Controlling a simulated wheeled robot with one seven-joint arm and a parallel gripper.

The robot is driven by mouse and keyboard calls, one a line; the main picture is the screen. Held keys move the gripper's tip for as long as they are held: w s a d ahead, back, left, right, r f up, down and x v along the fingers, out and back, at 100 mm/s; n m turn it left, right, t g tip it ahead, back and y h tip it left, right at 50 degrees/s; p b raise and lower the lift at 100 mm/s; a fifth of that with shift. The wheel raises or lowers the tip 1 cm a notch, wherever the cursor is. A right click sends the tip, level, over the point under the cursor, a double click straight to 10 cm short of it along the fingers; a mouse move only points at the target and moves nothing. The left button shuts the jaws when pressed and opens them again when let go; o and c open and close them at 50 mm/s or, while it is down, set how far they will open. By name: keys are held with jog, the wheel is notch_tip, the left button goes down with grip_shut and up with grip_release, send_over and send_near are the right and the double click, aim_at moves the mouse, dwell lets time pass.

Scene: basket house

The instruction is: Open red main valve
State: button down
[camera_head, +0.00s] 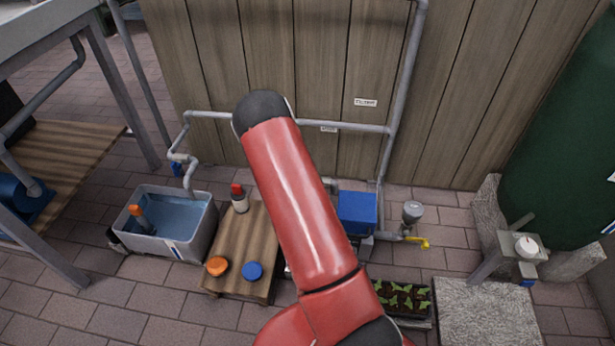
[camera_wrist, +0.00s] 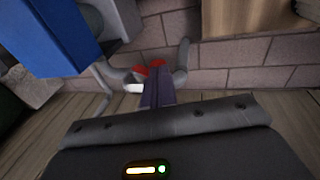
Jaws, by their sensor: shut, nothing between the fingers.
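The red valve handle (camera_wrist: 154,67) shows in the wrist view just beyond my fingertips, on grey pipe low in front of the wall. Only small red parts of it show; the rest is behind the fingers. My gripper (camera_wrist: 157,82) is shut and empty, its dark fingers held together and pointing at the handle. I cannot tell whether they touch it. In the head view my red arm covers the middle, so the valve handle and my gripper are hidden there.
A blue box (camera_head: 357,211) stands right of my arm, also at upper left in the wrist view (camera_wrist: 50,35). Grey pipe (camera_head: 350,126) runs along the wooden wall. A water tub (camera_head: 206,232), wooden bench (camera_head: 240,238) and seedling tray (camera_head: 412,324) stand nearby.

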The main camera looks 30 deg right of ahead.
notch_tip(320, 180, down, 5)
jog(key=w+a+g+h+b, duration=0.2)
jog(key=h+b, duration=0.1)
jog(key=b, duration=0.2)
jog(key=shift+a+f, duration=0.15)
jog(key=shift+a, duration=0.1)
jog(key=shift+s+f, duration=0.15)
dwell(0.4)
